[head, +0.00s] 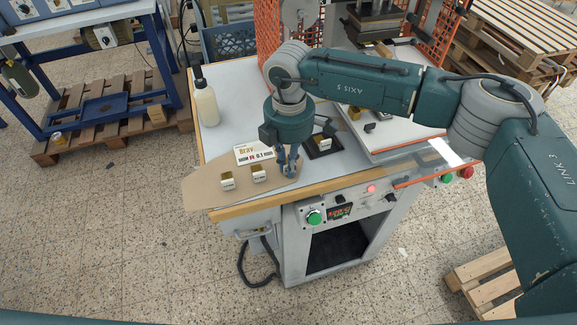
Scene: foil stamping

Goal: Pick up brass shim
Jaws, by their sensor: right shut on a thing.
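My right gripper (289,171) points down over the right end of a brown board (205,193) at the front left of the workbench. Its fingers are close together and shut on a thin thing, taken to be the brass shim, which the fingers almost fully hide. A white label with dark and red print, reading roughly "shim" and "0.1 mm" (254,153), shows just left of the fingers. Two small brass-topped blocks with white fronts stand on the board, one at the left (227,181) and one nearer the gripper (259,174). My left gripper is not in view.
Another brass-topped block (323,144) sits on a dark plate just right of the gripper. A white bottle (206,103) stands at the back left. The stamping press (373,22) and its orange mesh guard (267,30) stand behind. The control panel (345,208) is below the front edge.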

